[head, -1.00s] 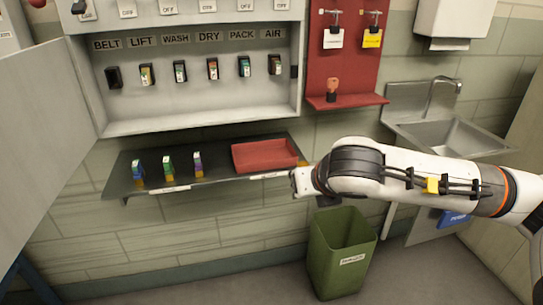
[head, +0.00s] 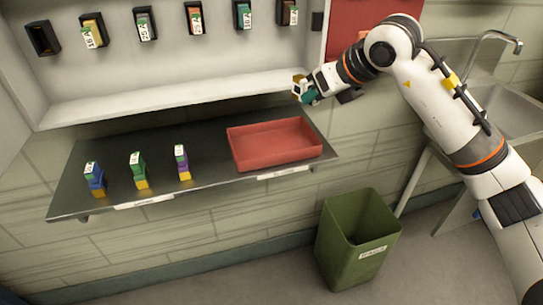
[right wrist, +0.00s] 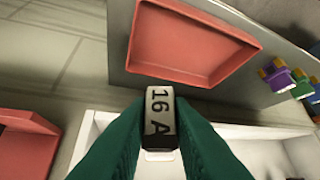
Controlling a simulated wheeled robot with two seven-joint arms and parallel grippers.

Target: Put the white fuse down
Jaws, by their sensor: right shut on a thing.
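My right gripper (head: 305,92) is shut on the white fuse, up by the cabinet's lower right corner, above and behind the red tray. In the right wrist view the white fuse (right wrist: 159,117) stands between the green fingertips (right wrist: 158,125), its "16 A" label facing the camera. The fuse is clear of the tray and shelf. The red tray (head: 240,162) is empty on the right part of the dark shelf (head: 215,190); it also shows in the right wrist view (right wrist: 185,45). My left gripper is not in view.
Blue (head: 95,180), green (head: 138,170) and purple (head: 182,162) fuses stand on the shelf's left part. The cabinet (head: 180,105) above has an empty leftmost socket (head: 43,38) and several filled ones. A green bin (head: 345,250) stands below, a sink (head: 515,100) at right.

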